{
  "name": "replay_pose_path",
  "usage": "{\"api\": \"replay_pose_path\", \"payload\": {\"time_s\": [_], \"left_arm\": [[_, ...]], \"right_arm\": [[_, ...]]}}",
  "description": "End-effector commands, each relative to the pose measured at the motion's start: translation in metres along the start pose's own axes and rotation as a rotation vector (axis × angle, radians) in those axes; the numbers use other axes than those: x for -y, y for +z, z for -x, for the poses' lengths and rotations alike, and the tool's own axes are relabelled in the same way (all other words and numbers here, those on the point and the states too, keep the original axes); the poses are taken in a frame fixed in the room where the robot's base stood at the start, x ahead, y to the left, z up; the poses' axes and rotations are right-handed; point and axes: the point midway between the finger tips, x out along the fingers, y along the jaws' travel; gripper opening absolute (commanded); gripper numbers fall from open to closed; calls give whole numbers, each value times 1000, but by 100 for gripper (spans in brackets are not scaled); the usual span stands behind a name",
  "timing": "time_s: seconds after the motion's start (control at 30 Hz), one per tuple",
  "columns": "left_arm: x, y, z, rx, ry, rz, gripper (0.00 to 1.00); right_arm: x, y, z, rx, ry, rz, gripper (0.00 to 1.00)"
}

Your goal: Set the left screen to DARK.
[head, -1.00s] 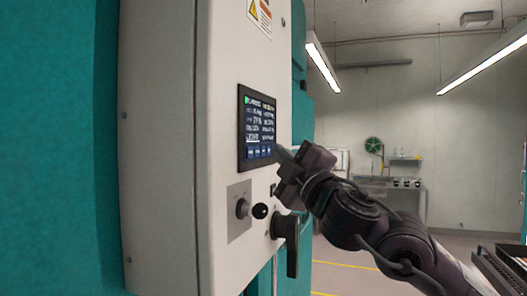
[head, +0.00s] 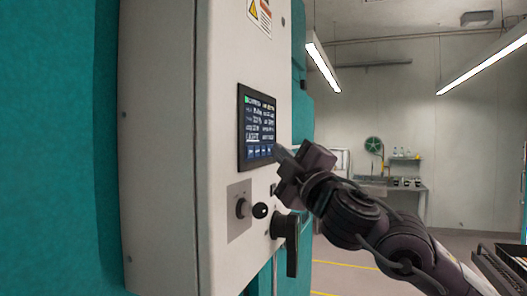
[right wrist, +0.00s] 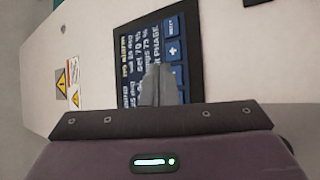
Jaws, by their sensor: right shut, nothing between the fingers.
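The screen (head: 257,126) is a dark panel with white text rows and blue buttons along its bottom edge, set in the pale control box. It also shows in the right wrist view (right wrist: 133,57), turned on its side, with "no alarm" and "PHASE" text and blue plus buttons. My right gripper (head: 279,152) is shut and empty, its fingertips at the screen's lower right corner. In the right wrist view the fingers (right wrist: 156,85) cover part of the lower text and buttons. I cannot tell whether they touch the glass. The word DARK is not readable. My left gripper is not in view.
The pale box (head: 160,150) stands on a teal chamber wall (head: 50,150). A sink bench (head: 385,185) stands far back; the floor between is open.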

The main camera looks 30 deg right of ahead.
Motion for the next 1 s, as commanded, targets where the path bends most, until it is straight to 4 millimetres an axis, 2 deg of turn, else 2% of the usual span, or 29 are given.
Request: {"api": "replay_pose_path", "payload": {"time_s": [1.0], "left_arm": [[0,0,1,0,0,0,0]], "right_arm": [[4,-5,-6,0,0,0,0]]}}
